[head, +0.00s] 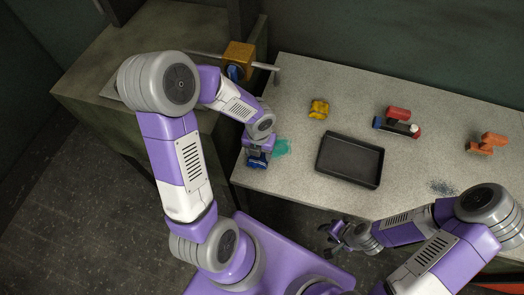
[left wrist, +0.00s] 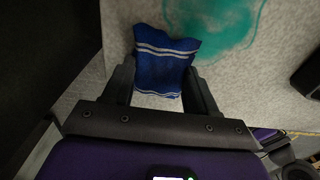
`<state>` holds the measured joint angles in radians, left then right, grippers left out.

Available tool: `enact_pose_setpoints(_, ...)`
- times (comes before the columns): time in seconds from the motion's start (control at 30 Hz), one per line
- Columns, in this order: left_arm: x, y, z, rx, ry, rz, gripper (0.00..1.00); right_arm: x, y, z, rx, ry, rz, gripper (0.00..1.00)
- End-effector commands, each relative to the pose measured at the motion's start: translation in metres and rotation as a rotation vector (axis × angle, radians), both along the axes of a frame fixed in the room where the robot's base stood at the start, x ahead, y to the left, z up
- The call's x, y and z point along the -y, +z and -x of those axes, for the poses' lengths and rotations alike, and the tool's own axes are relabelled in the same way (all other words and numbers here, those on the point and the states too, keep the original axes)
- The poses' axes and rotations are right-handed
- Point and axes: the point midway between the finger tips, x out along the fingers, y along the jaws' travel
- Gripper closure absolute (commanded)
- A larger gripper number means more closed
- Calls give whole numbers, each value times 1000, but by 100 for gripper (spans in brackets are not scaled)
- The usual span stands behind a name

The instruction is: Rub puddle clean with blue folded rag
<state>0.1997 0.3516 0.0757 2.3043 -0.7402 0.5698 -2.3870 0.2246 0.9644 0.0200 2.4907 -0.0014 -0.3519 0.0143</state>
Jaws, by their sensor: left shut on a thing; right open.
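The blue folded rag (left wrist: 162,60) with white stripes is between the fingers of my left gripper (left wrist: 162,92), which is shut on it. In the head view the rag (head: 257,161) shows below my left gripper (head: 258,152) near the table's left front edge. The teal puddle (head: 281,148) lies on the table just right of the rag; in the left wrist view the puddle (left wrist: 220,28) is beyond and to the right of it. Whether the rag touches the tabletop is hard to tell. My right gripper (head: 328,240) is open and empty off the table's front edge.
A black tray (head: 350,182) stands on the speckled table (head: 300,185) right of the puddle. Behind are a yellow casting (head: 319,109), a red and blue valve piece (head: 398,122) and an orange casting (head: 486,143).

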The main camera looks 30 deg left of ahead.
Motion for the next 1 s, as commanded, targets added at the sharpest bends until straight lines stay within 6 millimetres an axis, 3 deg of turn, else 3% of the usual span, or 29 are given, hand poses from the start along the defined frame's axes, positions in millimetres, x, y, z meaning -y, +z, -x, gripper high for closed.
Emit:
enact_pose_setpoints(0.8,19,-2,-4,0,-2,2,67,0,-4,0,0,0,0,55)
enact_pose_setpoints(1.0,19,7,-4,-1,-2,2,67,0,7,0,0,0,0,55)
